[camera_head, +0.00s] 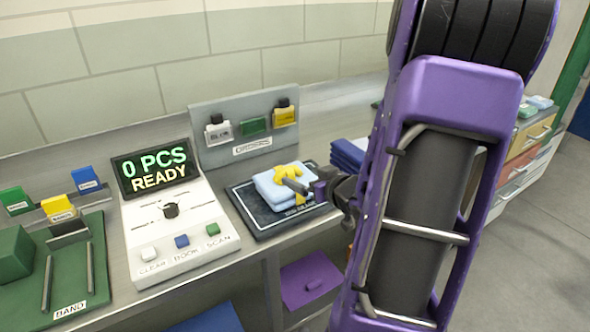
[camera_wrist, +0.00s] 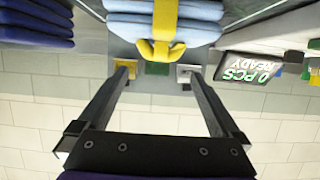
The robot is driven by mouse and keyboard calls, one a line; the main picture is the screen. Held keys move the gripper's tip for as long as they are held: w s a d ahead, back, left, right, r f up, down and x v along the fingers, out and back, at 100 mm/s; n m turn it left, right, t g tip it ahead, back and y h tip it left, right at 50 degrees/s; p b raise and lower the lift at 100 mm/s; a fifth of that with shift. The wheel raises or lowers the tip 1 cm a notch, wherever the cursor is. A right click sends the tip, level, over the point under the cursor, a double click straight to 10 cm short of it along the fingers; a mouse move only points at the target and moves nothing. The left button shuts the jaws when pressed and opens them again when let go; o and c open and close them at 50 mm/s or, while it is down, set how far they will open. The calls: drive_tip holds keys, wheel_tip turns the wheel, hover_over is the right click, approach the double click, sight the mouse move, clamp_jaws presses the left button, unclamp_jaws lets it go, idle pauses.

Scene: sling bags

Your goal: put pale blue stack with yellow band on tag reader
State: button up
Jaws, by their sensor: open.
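The pale blue stack (camera_head: 268,187) with its tied yellow band sits on the dark pad of the tag reader (camera_head: 262,222) in the head view. It also shows at the top middle of the wrist view (camera_wrist: 202,30), with the yellow band (camera_wrist: 165,25) down its middle. My gripper (camera_head: 291,183) is at the stack, its fingers reaching in from the right in the head view. In the wrist view my gripper (camera_wrist: 157,69) is open, with nothing between its fingers. Its tips are near the stack's edge; I cannot tell whether they touch it.
The console (camera_head: 180,225) reads "0 PCS READY", left of the reader. A grey board (camera_head: 222,115) with hanging tags stands behind. A dark blue stack (camera_head: 348,155) lies to the right. The green band station (camera_head: 75,275) is far left.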

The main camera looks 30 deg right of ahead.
drive_tip(key=shift+v, duration=1.45)
